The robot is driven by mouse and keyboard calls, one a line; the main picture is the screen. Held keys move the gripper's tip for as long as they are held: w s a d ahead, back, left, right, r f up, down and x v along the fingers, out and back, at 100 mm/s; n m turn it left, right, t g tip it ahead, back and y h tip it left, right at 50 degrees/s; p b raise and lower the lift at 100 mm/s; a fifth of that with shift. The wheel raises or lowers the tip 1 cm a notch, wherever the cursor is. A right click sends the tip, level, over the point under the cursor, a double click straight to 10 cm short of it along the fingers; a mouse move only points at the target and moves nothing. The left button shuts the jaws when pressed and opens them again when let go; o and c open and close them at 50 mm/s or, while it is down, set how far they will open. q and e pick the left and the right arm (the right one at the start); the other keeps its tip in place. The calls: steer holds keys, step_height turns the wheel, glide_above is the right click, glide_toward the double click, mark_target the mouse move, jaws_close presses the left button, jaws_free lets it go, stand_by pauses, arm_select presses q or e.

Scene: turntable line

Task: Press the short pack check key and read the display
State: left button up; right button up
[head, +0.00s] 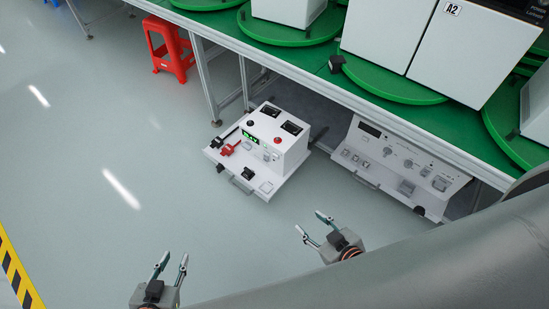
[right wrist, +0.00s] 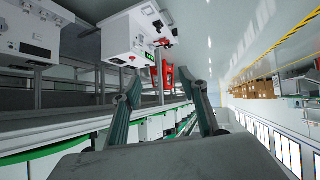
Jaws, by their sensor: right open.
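A white tester box (head: 268,140) stands low beside the table frame, with a lit green display (head: 251,137) on its front. Its top has dark sockets, a red button and a black button; red and black clamps and small keys sit on its front ledge. I cannot read the digits or tell which key is the short pack check key. The box also shows in the right wrist view (right wrist: 118,38). My left gripper (head: 173,259) is open and empty, below and left of the box. My right gripper (head: 311,223) is open and empty, below and right of it.
A second white panel (head: 394,157) with knobs and a dark display sits under the green table (head: 235,34), right of the box. Green turntables (head: 390,82) carry white cabinets above. A red stool (head: 171,50) stands behind. The floor at left is clear.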

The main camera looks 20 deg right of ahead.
jaws_close()
stand_by(1.1)
